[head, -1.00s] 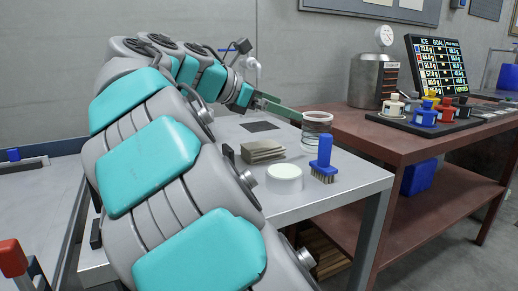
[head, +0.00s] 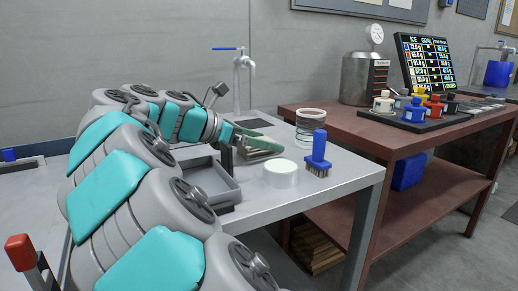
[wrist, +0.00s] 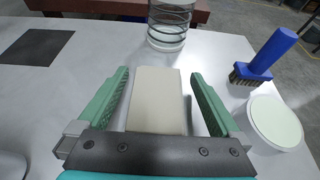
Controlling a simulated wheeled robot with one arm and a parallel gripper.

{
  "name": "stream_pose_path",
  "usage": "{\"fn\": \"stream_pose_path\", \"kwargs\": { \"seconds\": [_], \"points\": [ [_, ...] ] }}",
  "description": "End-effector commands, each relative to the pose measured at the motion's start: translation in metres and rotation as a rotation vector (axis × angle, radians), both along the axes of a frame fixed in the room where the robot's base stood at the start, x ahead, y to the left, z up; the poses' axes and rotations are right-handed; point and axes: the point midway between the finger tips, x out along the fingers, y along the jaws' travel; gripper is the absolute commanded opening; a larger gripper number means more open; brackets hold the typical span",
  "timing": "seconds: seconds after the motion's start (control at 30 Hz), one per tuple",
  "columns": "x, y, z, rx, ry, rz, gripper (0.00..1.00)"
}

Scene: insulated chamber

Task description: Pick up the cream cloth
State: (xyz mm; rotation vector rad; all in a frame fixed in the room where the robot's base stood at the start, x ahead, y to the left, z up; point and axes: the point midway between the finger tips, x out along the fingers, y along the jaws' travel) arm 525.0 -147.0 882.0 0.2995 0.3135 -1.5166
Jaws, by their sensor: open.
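The cream cloth (wrist: 158,98) is a folded, flat stack on the grey table. In the wrist view it lies between the two green fingers of my gripper (wrist: 158,92), with a gap on each side. My gripper is open and not closed on it. In the head view my gripper (head: 258,142) is low over the table at the cloth (head: 262,156), and its fingers hide much of the cloth.
A white round tub (head: 281,174) and a blue-handled brush (head: 318,155) stand close to the right of the cloth. A grey tray (head: 212,184) lies on the left. A faucet (head: 240,75) rises at the back.

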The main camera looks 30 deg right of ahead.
Motion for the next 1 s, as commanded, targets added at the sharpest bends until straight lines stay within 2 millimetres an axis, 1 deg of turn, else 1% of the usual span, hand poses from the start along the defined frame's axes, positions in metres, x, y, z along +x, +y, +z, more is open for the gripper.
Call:
{"fn": "stream_pose_path", "kwargs": {
  "seconds": [0.07,0.27,0.9,0.97,1.0],
  "points": [
    [-0.0004,-0.0046,-0.0019,0.000,-0.001,-0.001,1.00],
    [0.0004,-0.0047,-0.0017,0.000,-0.001,0.001,0.99],
    [0.0003,-0.0045,-0.0016,0.000,-0.002,0.001,0.27],
    [0.0003,-0.0045,-0.0016,0.000,-0.002,0.001,0.21],
    [0.0004,-0.0045,-0.0014,0.000,-0.002,0.001,0.21]
  ]
}}
